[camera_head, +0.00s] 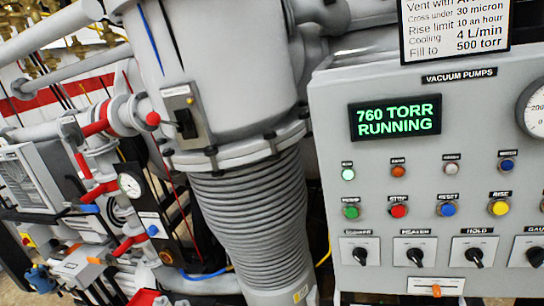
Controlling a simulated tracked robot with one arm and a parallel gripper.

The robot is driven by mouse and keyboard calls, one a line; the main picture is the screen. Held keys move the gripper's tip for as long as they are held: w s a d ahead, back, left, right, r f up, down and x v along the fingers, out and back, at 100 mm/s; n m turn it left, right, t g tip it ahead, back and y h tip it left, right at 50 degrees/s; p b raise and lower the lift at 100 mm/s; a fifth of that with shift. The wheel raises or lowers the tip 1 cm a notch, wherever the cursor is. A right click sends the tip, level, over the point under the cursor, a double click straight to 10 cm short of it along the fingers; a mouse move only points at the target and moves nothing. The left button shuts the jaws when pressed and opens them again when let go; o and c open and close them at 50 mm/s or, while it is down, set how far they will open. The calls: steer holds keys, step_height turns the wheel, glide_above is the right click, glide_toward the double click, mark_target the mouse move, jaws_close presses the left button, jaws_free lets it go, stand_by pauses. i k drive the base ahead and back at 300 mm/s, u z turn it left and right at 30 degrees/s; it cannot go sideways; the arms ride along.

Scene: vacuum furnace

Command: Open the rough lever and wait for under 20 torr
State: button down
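The display (395,118) on the grey vacuum pumps panel (325,110) reads "760 TORR RUNNING" in green. I cannot tell which handle is the rough lever. Several red handles or pipe sections, such as the upper one (95,128) and a lower one (130,243), show on the valve pipework at the left. A small orange handle (436,290) sits on a white plate at the panel's bottom edge. My gripper is not in view.
A large grey vessel with a ribbed bellows (250,215) stands between the pipework and the panel. A black switch box (186,112) is on the vessel. Round gauges (130,185) and an orange-topped box (80,268) crowd the left. Panel buttons (398,210) and knobs (414,255) line the right.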

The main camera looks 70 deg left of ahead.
mark_target(79, 156)
steer(key=u, duration=2.85)
steer(key=k, duration=0.9)
steer(key=u, duration=0.05)
steer(key=i, duration=0.9)
steer(key=z, duration=0.15)
